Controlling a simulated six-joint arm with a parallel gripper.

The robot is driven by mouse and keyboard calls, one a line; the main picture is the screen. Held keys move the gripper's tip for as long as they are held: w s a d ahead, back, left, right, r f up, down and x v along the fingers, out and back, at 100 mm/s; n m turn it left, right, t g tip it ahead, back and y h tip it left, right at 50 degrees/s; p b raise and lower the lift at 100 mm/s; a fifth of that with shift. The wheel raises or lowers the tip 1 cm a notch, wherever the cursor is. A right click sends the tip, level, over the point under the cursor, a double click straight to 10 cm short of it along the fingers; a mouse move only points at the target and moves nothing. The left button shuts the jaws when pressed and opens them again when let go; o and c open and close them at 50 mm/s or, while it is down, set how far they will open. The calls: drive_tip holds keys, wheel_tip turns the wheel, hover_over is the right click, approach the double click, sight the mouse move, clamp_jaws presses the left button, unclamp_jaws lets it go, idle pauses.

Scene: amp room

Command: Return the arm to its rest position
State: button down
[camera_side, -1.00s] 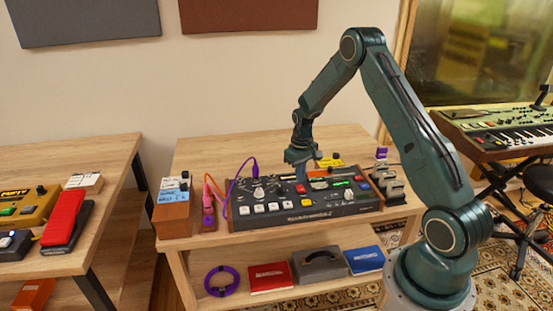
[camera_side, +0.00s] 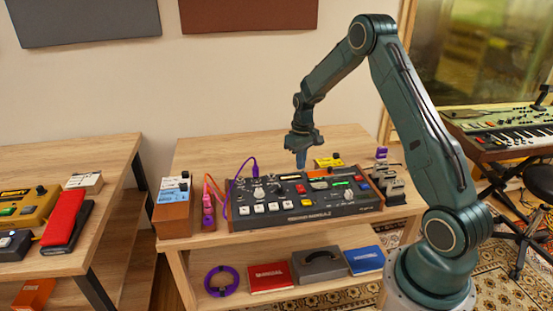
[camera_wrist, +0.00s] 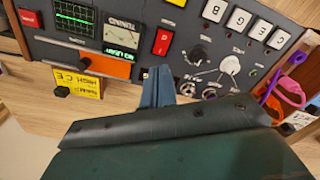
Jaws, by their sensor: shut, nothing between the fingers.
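My gripper (camera_side: 301,160) is shut and empty. In the side view it hangs fingers-down above the back part of the dark console (camera_side: 285,219), with a visible gap over the panel. In the wrist view its closed fingers (camera_wrist: 158,88) point towards the console panel (camera_wrist: 155,15). A red switch (camera_wrist: 163,40), a green-lit screen and a dial marked "TUNING" show near the fingertips. The arm is bent at a raised elbow, with its base at the right of the side view.
Purple and orange cables (camera_side: 236,180) rise at the console's left. A box of blue and white cards (camera_side: 174,200) stands further left. The space above the table is open.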

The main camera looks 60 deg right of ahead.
drive_tip(key=s+a+r+n+t, duration=0.1)
drive_tip(key=s+a+r, duration=0.3)
drive_tip(key=a+r, duration=0.45)
drive_tip(key=s+a+r+t, duration=0.1)
drive_tip(key=s+a+r, duration=0.2)
drive_tip(key=a+r, duration=0.55)
drive_tip(key=s+a+r+n+t, duration=0.1)
drive_tip(key=s+a+r, duration=0.2)
drive_tip(key=s, duration=0.6)
drive_tip(key=s+a+r+n+t, duration=0.1)
drive_tip(key=s+a+r, duration=0.3)
drive_tip(key=s, duration=0.5)
drive_tip(key=shift+s+a+r+t, duration=0.3)
drive_tip(key=shift+a+t, duration=0.15)
drive_tip(key=shift+t, duration=0.35)
drive_tip(key=shift+w, duration=0.1)
idle(0.4)
